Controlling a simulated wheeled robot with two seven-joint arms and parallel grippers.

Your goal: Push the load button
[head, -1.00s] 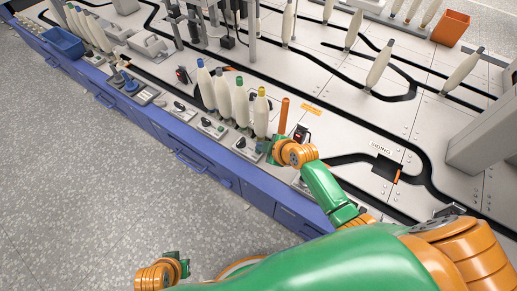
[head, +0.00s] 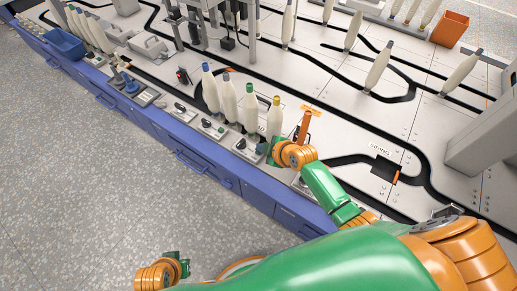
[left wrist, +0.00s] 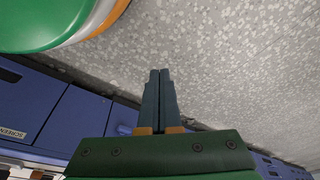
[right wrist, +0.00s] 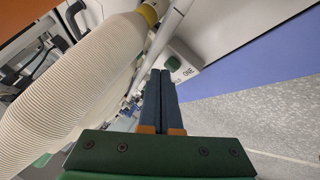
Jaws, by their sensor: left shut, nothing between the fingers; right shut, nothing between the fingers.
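Small control boxes (head: 211,129) with dark knobs or buttons line the front edge of the table in the head view. I cannot tell which one carries the load button. My right gripper (head: 272,152) is shut and empty at that edge, beside the rightmost bobbin. In the right wrist view its shut fingers (right wrist: 161,72) point towards a labelled light grey box (right wrist: 183,62) with a dark button; contact cannot be made out. My left gripper (head: 178,257) is shut and empty over the floor, away from the table; its closed fingers (left wrist: 160,72) show in the left wrist view.
A row of white bobbins (head: 250,110) stands just behind the boxes, close to my right gripper; one bobbin (right wrist: 70,85) looms large in the right wrist view. An orange rod (head: 304,126) leans behind the gripper. The floor is clear.

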